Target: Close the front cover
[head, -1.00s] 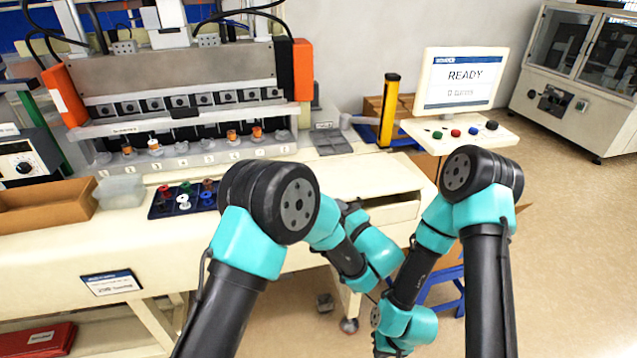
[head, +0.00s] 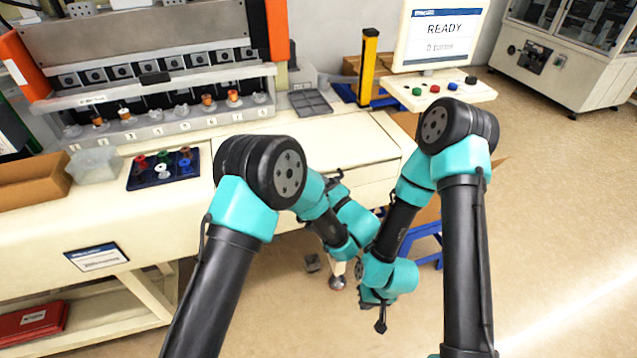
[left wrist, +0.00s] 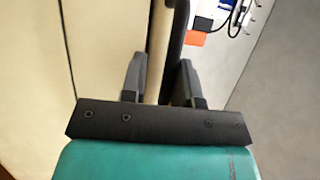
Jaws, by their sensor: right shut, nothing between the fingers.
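The front cover (head: 220,76) is a long pale-edged panel across the front of the machine at the upper left of the head view. A black handle (head: 155,78) sits on its upper edge. The row of stations below it is in view, with a gap under the panel. My right gripper (head: 381,326) is shut and empty, pointing down over the floor, well away from the cover. My left gripper shows in the left wrist view (left wrist: 160,82) with its two dark fingers apart and nothing held. In the head view its arm hides most of it.
A dark tray (head: 140,184) with coloured spools, a clear bin (head: 95,166) and a brown box (head: 30,181) stand on the bench. A yellow post (head: 368,66) and a screen (head: 440,32) reading READY stand to the right. Bench space right of the tray is clear.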

